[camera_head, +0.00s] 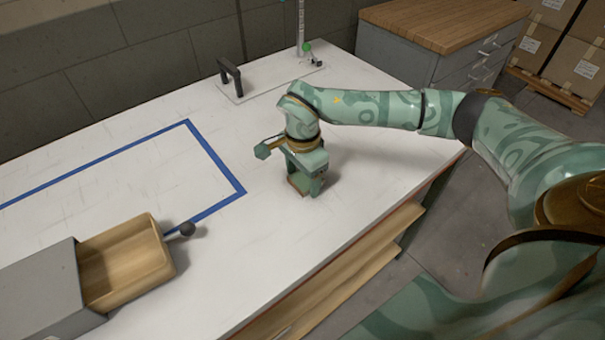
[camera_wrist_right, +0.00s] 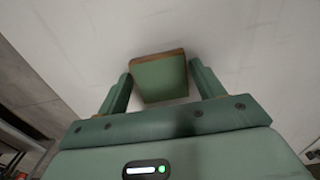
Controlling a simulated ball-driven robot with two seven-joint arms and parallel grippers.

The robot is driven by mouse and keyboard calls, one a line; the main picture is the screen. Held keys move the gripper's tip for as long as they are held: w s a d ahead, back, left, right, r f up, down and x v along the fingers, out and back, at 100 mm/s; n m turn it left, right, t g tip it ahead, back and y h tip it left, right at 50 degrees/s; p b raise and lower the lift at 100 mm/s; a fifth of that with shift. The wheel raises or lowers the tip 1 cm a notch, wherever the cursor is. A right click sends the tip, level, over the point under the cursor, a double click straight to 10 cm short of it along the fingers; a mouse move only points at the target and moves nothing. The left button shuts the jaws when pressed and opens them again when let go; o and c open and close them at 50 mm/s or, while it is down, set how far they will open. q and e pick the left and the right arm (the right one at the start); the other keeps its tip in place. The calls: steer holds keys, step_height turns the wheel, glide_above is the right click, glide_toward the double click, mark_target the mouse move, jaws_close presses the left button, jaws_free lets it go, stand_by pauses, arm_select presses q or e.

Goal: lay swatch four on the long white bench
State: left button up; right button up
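My right gripper (camera_head: 304,183) points down over the long white bench (camera_head: 235,125), close to its surface. In the right wrist view its two fingers (camera_wrist_right: 161,68) are on opposite sides of a green swatch (camera_wrist_right: 161,80) with a brown wooden edge, and seem to touch it. The swatch's brown edge also shows low between the fingers in the head view (camera_head: 297,185). No number is readable on it. I cannot tell whether it touches the bench or hangs just above it. My left gripper is not in view.
A grey box (camera_head: 40,295) with an open wooden drawer (camera_head: 130,262) stands at the front left. Blue tape (camera_head: 215,165) marks the bench. A black handle (camera_head: 231,77) and a post (camera_head: 301,22) stand at the back. Bare bench surrounds the gripper.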

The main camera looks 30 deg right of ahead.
mark_target(303, 180)
steer(key=shift+o, duration=0.6)
steer(key=shift+r, duration=0.15)
step_height(303, 180, up, 12)
steer(key=p, duration=0.3)
